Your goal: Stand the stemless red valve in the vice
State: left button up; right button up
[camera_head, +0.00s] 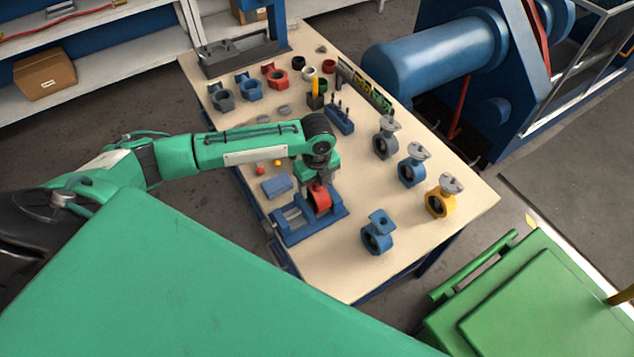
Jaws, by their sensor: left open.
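A red valve (319,199) without a visible stem stands in the blue vice (281,232) at the near left edge of the table. Its ring sits between the vice's jaws; whether the jaws press on it I cannot tell. My left gripper (317,184) points down directly over the red valve, with its fingers open at the valve's top. The gripper hides the upper part of the valve, and any contact is too small to make out. My right gripper is not in view.
Several valves, including a yellow one (439,203) and a blue one (377,238), stand on the table's right side. A blue block (277,186) lies beside the vice. Another red valve (275,77) is in the back row. The near table corner is clear.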

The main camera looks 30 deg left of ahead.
pick_arm(q)
notch_tip(320, 180, up, 14)
jog(key=b, duration=0.3)
dwell(0.5)
